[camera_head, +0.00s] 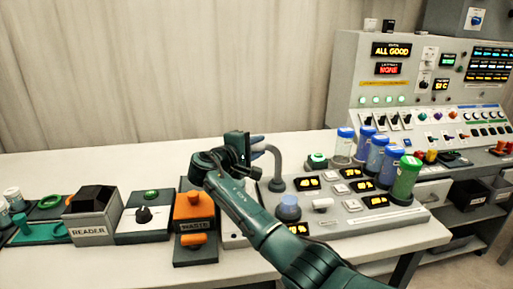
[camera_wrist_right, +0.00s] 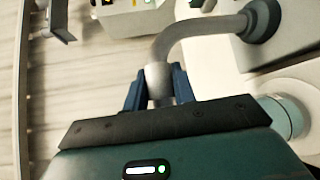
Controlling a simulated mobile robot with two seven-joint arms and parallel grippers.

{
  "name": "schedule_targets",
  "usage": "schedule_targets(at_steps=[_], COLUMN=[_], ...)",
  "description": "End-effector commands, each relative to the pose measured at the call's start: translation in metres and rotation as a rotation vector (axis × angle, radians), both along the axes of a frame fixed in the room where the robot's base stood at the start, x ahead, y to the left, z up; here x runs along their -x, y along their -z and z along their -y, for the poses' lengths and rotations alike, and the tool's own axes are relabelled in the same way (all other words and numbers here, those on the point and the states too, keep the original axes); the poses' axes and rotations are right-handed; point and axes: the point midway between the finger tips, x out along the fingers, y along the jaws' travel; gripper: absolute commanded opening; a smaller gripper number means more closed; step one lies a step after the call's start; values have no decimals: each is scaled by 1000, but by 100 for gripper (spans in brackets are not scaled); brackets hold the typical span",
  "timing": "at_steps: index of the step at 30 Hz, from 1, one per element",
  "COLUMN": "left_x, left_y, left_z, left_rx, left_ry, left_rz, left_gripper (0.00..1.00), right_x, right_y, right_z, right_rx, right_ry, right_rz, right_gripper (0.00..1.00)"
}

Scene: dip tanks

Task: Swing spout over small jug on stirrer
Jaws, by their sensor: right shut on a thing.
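The spout (camera_head: 277,163) is a grey bent pipe rising from a dark round base on the bench unit, left of the bottles; its free end points left. My right gripper (camera_head: 246,148) is at that free end. In the right wrist view the spout (camera_wrist_right: 192,36) curves down from its dark base at upper right, and the blue fingers of my right gripper (camera_wrist_right: 159,90) are shut on its pale end from both sides. I cannot make out the small jug or the stirrer; my right arm covers part of the bench below the spout. My left gripper is out of view.
Several capped bottles, one a green bottle (camera_head: 405,182), stand at right. The bench behind the boxes (camera_head: 120,170) is clear.

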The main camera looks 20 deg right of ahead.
Motion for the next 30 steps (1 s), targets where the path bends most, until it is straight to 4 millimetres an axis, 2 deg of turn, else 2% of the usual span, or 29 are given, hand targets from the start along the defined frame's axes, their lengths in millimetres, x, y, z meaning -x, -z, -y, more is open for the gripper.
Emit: schedule_targets(at_steps=[1,2,9,16,20,23,30], left_x=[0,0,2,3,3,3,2], left_y=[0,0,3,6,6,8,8], left_z=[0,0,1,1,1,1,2], left_rx=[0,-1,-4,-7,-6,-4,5], left_ry=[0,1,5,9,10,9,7], left_rz=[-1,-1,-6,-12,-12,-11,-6], left_gripper=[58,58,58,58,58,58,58], right_x=[0,0,0,0,5,13,44], right_y=[-1,-1,-1,0,-1,-3,-10], right_z=[2,2,2,0,-7,-20,-65], right_rx=[1,1,1,0,1,-1,-2], right_ry=[6,6,3,1,0,-2,-2], right_rz=[1,1,1,0,1,2,1], right_gripper=[0,28,47,48,48,48,48])
